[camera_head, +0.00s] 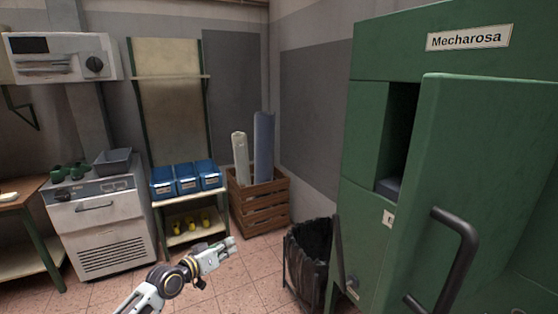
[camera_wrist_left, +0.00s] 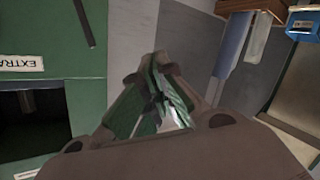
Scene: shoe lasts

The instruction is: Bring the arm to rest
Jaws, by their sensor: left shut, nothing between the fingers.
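My left arm comes in from the bottom of the head view, and its white-and-grey left gripper (camera_head: 226,246) reaches up to the right over the tiled floor. The gripper is shut with nothing held. In the left wrist view its fingers (camera_wrist_left: 158,92) show close together near the middle, with green on their inner faces. My right gripper is in neither view.
A green machine (camera_head: 376,150) with its door (camera_head: 490,150) open stands at the right. A black bin (camera_head: 308,250) is beside it. A wooden crate (camera_head: 262,205) holds two rolls. Several blue boxes (camera_head: 187,180) sit on a shelf. A white appliance (camera_head: 98,225) stands at the left.

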